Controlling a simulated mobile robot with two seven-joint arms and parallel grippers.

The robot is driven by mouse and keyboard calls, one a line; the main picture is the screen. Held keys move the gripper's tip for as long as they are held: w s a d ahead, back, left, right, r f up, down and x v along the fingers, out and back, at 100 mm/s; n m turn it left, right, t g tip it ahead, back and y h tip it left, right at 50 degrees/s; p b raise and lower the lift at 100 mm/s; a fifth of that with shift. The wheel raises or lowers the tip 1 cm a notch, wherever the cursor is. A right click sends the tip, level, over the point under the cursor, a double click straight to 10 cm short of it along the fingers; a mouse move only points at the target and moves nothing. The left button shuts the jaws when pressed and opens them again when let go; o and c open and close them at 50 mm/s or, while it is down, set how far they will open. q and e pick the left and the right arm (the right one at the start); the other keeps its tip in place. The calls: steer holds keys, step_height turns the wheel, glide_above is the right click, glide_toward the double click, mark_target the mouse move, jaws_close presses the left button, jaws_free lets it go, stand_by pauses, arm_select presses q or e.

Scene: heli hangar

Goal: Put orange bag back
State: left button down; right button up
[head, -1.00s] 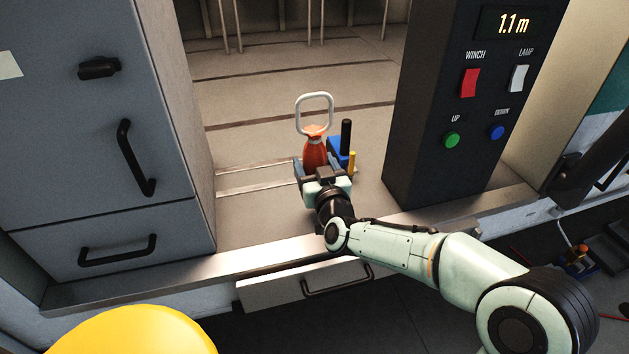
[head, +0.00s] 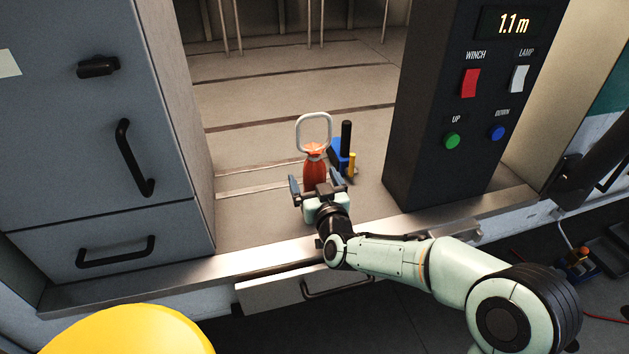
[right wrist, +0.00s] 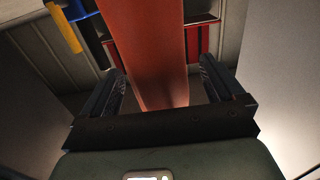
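The orange bag (head: 314,172) stands upright on the cabin floor, with a pale ring-shaped handle (head: 314,131) on top. My right gripper (head: 316,182) is open in front of the bag, with one finger on each side of its lower part. In the right wrist view the bag (right wrist: 150,50) rises between the spread fingers (right wrist: 160,78), with gaps visible on both sides. I cannot tell how far the fingers reach past it. My left gripper is not in view.
A blue block (head: 335,150) with black and yellow uprights stands close behind the bag on the right. A grey cabinet (head: 95,130) is on the left, a dark control panel (head: 440,140) on the right. A drawer (head: 270,293) sits below the metal sill (head: 130,272).

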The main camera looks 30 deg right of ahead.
steer(key=shift+r, duration=0.1)
steer(key=shift+s, duration=0.3)
steer(key=b+v, duration=0.2)
steer(key=v, duration=0.9)
steer(key=shift+s, duration=0.2)
steer(key=shift+a, duration=0.15)
